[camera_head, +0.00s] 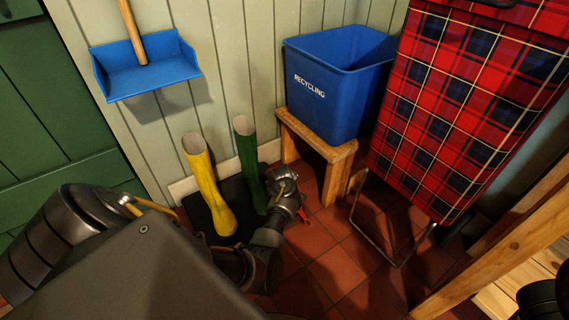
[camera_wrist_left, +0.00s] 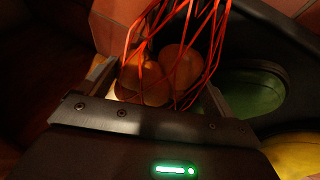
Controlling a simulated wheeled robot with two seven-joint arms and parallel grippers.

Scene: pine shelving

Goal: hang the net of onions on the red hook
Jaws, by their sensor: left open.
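The net of onions (camera_wrist_left: 182,68) shows in the left wrist view as loose red netting around brownish onions, low down by the floor tiles. My left gripper (camera_wrist_left: 160,84) is open, with one finger on each side of the net's onions. I cannot tell whether the fingers touch them. In the head view my left gripper (camera_head: 297,206) reaches down beside the green boot, and only a scrap of red netting (camera_head: 305,217) shows past it. The red hook is not in sight. My right gripper is not in view.
A yellow boot (camera_head: 209,186) and a green boot (camera_head: 249,166) stand on a black tray (camera_head: 196,211). A blue recycling bin (camera_head: 330,90) sits on a wooden stool (camera_head: 335,158). A tartan trolley (camera_head: 465,110) stands at the right. A blue dustpan (camera_head: 143,72) is against the wall.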

